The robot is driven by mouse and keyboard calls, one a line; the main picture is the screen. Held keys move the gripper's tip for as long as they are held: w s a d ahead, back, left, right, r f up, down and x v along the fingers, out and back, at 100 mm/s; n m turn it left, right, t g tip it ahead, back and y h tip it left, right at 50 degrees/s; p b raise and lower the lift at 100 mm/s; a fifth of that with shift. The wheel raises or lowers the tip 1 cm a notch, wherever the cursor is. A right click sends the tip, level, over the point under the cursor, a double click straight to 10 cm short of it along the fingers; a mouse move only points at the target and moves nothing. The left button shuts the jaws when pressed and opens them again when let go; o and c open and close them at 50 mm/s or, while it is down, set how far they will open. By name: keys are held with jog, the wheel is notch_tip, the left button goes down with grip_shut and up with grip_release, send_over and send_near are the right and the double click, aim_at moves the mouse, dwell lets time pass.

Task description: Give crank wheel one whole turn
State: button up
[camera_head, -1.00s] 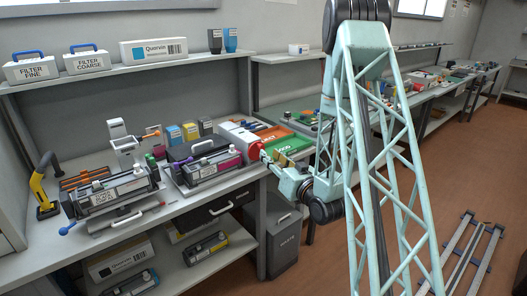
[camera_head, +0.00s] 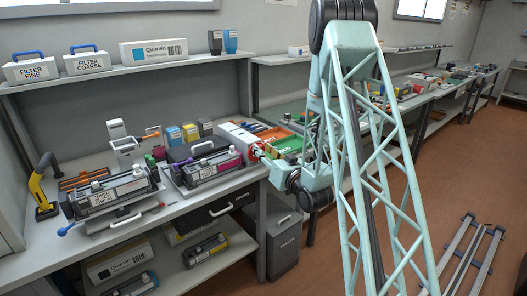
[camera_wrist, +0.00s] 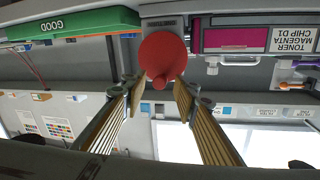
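The crank wheel (camera_wrist: 163,55) is a red disc with a red knob (camera_wrist: 164,76) projecting towards the wrist camera, seen in the upside-down wrist view. It sits on the end of a light grey housing. In the head view, the wheel (camera_head: 256,150) is small and partly hidden by my arm at the bench's front edge. My gripper (camera_wrist: 159,89) is open, its two ribbed fingers spread on either side of the knob. Whether a finger touches the knob cannot be told. The fingertips are too small to make out in the head view.
A magenta toner cartridge (camera_head: 212,168) lies left of the wheel, and a green GOOD tray (camera_head: 288,145) lies to its right. A black cartridge (camera_head: 115,190) is further left. A grey bin (camera_head: 284,240) stands below.

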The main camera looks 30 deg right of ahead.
jog(key=c, duration=0.8)
jog(key=shift+d+m, duration=0.1)
jog(key=shift+m, duration=0.3)
jog(key=shift+w+d+f+m+g+y+p, duration=0.1)
jog(key=shift+d+f+m+g+y+p, duration=0.6)
jog(key=shift+m+p, duration=2.4)
jog(key=shift+w+d+f+m+g+y+p, duration=0.25)
jog(key=shift+f+m+y+p, duration=0.8)
jog(key=shift+m+p, duration=2.1)
jog(key=shift+s+d+f+m+g+y+p, duration=0.1)
jog(key=shift+d+f+m+g+y+p, duration=0.25)
jog(key=shift+d+f+m+y+p, duration=2.55)
jog(key=a+r+m+h+b, duration=0.1)
jog(key=a+r+h, duration=0.1)
jog(key=a+r+m+h+b, duration=0.1)
jog(key=a+m+h, duration=0.1)
jog(key=shift+a+r, duration=0.35)
jog(key=shift+r, duration=0.05)
